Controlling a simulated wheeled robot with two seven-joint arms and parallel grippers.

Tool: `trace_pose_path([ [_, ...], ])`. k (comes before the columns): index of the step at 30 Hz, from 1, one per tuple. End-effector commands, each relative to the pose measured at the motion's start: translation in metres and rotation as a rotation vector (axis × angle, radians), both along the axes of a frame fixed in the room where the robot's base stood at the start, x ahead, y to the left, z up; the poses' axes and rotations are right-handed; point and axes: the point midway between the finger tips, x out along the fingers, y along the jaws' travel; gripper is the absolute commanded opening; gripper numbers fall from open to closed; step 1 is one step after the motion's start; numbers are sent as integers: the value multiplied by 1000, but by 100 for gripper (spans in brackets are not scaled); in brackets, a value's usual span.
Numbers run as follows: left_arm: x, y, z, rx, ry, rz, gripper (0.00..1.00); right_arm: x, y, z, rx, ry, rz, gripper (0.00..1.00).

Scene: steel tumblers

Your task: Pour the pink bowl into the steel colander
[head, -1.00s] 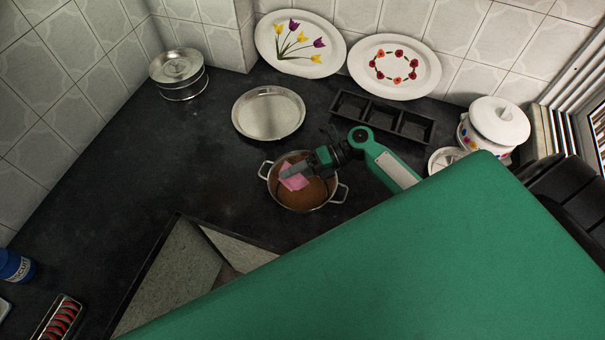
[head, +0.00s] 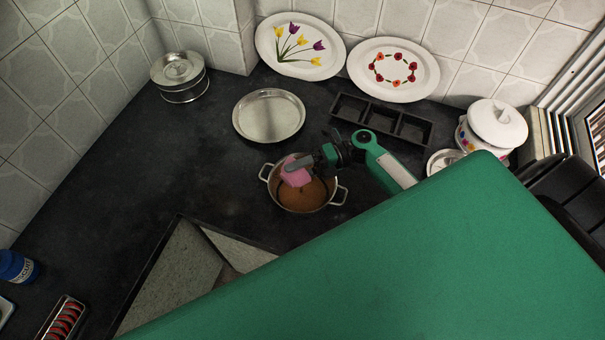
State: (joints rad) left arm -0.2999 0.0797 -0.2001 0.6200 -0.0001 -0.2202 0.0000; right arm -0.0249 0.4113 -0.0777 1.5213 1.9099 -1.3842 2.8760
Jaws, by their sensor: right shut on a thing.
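The steel colander (head: 325,204) is a two-handled pot-like vessel on the dark counter, with brown contents covering its bottom. The pink bowl (head: 294,176) is held over the back left part of the colander, strongly tilted. My right gripper (head: 300,165) is shut on the pink bowl, reaching in from the right. The inside of the bowl is hidden from this view, so I cannot tell what is left in it. My left gripper is not in view.
A round steel plate (head: 269,116) lies behind the colander. A black three-part tray (head: 381,120) is behind my right arm. A white lidded pot (head: 497,124) stands at the right. The sink opening (head: 175,275) is front left.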

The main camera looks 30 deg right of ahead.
Motion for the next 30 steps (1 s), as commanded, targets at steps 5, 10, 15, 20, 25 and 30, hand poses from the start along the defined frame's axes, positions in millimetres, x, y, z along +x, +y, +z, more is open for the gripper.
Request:
trace_pose_path([
  [5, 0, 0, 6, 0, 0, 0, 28, 1, -2, 6, 47, 14, -1, 47],
  [10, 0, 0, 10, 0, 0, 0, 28, 1, -3, 11, 93, 26, -1, 47],
  [15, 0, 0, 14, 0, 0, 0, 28, 2, -5, 15, 137, 38, -1, 47],
  [20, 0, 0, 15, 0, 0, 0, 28, 3, -8, 16, 204, 58, -2, 47],
  [25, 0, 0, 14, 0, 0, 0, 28, 3, -12, 18, 296, 80, 0, 47],
  [30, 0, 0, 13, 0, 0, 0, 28, 4, -13, 18, 326, 89, -1, 47],
])
